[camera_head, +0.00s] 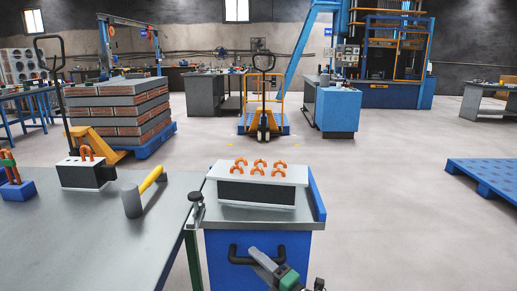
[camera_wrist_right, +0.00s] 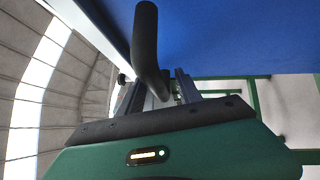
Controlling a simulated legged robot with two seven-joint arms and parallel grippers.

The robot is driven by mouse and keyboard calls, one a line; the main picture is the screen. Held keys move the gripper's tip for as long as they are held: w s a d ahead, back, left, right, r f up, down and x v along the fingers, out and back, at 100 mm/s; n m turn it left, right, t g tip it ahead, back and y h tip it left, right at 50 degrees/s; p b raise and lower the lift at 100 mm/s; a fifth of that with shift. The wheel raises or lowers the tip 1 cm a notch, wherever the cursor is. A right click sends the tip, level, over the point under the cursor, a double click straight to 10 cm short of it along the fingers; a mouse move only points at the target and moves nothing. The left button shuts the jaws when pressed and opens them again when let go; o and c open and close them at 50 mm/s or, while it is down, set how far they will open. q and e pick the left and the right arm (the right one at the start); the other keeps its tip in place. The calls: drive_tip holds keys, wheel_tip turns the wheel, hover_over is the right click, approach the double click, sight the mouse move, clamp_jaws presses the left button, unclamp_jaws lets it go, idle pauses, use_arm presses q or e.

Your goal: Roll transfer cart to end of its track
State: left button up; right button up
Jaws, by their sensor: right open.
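The transfer cart (camera_head: 221,268) is a blue box with a grey top, close in front of me beside the grey table. A black handle (camera_head: 233,255) is on its near face. On the cart is a white-topped block (camera_head: 285,177) with several orange U-shaped pieces. My right gripper (camera_head: 264,260) is at the handle's right part. In the right wrist view the handle (camera_wrist_right: 148,45) reaches down to the open fingers of my right gripper (camera_wrist_right: 160,90). I cannot tell whether they touch it. No track can be made out. My left gripper is not in view.
The grey table (camera_head: 100,235) on the left adjoins the cart and bears a hammer (camera_head: 133,199), a dark block (camera_head: 86,173) and a blue holder (camera_head: 17,188). A blue pallet (camera_head: 485,177) lies at the right. The floor between cart and pallet is clear.

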drive_tip(key=r+v, duration=0.1)
drive_tip(key=v, duration=0.5)
drive_tip(key=shift+s+d+f+b, duration=0.3)
drive_tip(key=shift+f+b, duration=0.15)
drive_tip(key=shift+f, duration=0.05)
